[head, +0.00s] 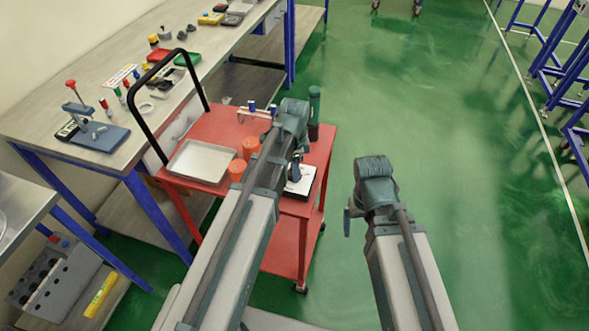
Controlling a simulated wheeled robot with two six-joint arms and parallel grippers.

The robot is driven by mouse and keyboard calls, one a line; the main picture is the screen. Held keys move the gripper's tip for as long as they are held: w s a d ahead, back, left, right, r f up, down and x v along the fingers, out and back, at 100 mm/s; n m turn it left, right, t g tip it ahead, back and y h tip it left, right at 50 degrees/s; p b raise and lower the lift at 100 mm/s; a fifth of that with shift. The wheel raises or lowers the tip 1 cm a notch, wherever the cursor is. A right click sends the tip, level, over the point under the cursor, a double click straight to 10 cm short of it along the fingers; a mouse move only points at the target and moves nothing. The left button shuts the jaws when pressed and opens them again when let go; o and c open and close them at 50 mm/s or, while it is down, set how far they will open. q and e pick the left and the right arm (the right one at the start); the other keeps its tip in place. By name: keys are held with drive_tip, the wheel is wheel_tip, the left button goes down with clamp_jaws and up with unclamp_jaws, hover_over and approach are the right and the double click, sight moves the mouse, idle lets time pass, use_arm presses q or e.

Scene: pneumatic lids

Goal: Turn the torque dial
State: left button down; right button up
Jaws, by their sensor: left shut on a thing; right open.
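A small device with a white top and a dark edge (308,183) sits near the front right of the red cart; I take it to hold the torque dial, but its dial face is too small and too covered to make out. My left gripper (296,172) reaches down to its top from the wrist above and is shut on a part there, mostly hidden by my own arm. My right gripper (348,219) is open and empty, to the right of the cart above the green floor, largely hidden behind its wrist.
The red cart (205,131) also carries a metal tray (200,160), orange cylinders (251,147), a blue-knobbed fixture (252,105) and a dark green bottle (314,102). Its black handle (141,117) rises at the left. A workbench (40,108) stands behind. Open green floor lies right.

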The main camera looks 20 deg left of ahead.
use_arm(q)
drive_tip(key=shift+s, duration=0.1)
idle(0.3)
drive_tip(key=shift+c, duration=1.8)
unclamp_jaws()
wheel_tip(320, 180, up, 14)
drive_tip(key=p, duration=1.3)
drive_tip(key=shift+p, duration=0.4)
drive_tip(key=shift+f, duration=0.25)
wheel_tip(320, 180, down, 13)
drive_tip(key=b, duration=1.3)
drive_tip(key=shift+f+b, duration=0.15)
drive_tip(key=shift+b, duration=0.15)
